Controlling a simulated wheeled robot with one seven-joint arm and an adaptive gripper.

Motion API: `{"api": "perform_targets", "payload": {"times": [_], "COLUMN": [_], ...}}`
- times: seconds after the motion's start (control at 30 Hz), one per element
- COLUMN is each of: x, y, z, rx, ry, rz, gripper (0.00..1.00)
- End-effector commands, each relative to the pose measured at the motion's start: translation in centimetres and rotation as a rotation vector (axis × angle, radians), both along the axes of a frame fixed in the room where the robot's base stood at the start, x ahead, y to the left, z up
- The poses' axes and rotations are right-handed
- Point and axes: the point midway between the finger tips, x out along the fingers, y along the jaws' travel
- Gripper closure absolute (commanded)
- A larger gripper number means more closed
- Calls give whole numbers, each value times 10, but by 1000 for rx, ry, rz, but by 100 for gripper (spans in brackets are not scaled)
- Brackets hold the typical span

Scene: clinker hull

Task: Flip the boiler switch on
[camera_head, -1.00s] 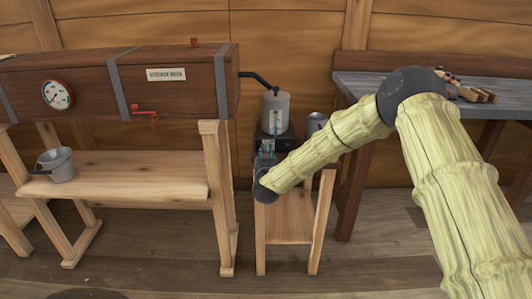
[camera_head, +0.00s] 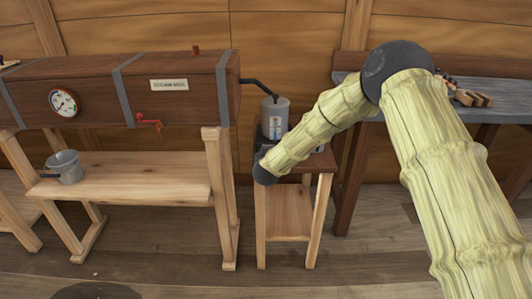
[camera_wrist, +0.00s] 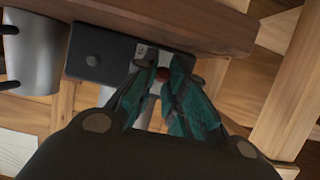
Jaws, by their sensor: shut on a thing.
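The boiler, a grey cylinder (camera_head: 275,114) on a dark base, stands on a small wooden stand (camera_head: 289,205). In the wrist view the grey cylinder (camera_wrist: 36,48) is at the upper left, beside the dark base (camera_wrist: 95,57). A small red-brown knob, apparently the end of the boiler switch (camera_wrist: 163,73), shows in front of a pale plate on the base. My gripper (camera_wrist: 161,82) has its teal fingers closed around this knob. The fingers cover most of the switch, so its position cannot be told. In the head view my wrist and forearm hide the gripper and switch.
A long wooden steam box (camera_head: 190,100) with a gauge (camera_head: 63,102) and red valve (camera_head: 149,122) stands left, joined to the boiler by a dark hose (camera_head: 258,83). A metal pot (camera_head: 66,168) sits on the shelf below. A grey-topped workbench (camera_head: 505,100) stands right.

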Motion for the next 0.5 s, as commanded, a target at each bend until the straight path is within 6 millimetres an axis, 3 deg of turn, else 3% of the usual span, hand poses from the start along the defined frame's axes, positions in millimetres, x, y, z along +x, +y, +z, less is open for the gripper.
{"api": "perform_targets", "payload": {"times": [0.27,0.3,0.33,0.5], "x": [1,1,1,0], "y": [-1,-1,-1,0], "z": [1,1,1,1], "rx": [0,0,0,0], "ry": [-2,-2,-2,-2], "rz": [-1,-1,-1,-1], "gripper": [100,80,74,71]}}
